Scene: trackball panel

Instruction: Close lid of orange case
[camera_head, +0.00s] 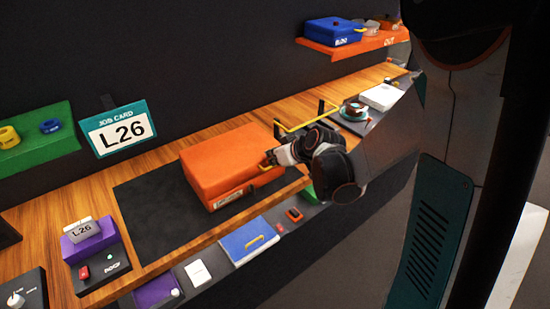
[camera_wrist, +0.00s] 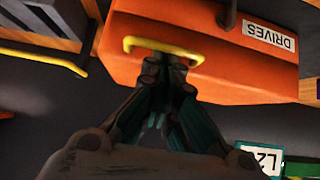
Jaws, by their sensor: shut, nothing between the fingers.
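The orange case (camera_head: 225,155) sits on a dark mat on the wooden bench, and its lid looks flat and down, with no open gap visible. In the wrist view the case (camera_wrist: 220,75) fills the top, with a white DRIVES label and a yellow handle (camera_wrist: 137,42) on its front. My gripper (camera_head: 274,158) is at the right end of the case, at the handle. In the wrist view my gripper (camera_wrist: 168,65) is shut and empty, its fingertips beside or under the handle bar. I cannot tell whether they touch it.
A yellow-barred dark frame (camera_head: 302,118) stands behind my gripper. A purple block (camera_head: 90,240) is at left. The dark mat (camera_head: 150,215) is bare left of the case. A job card (camera_head: 118,128) reads L26.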

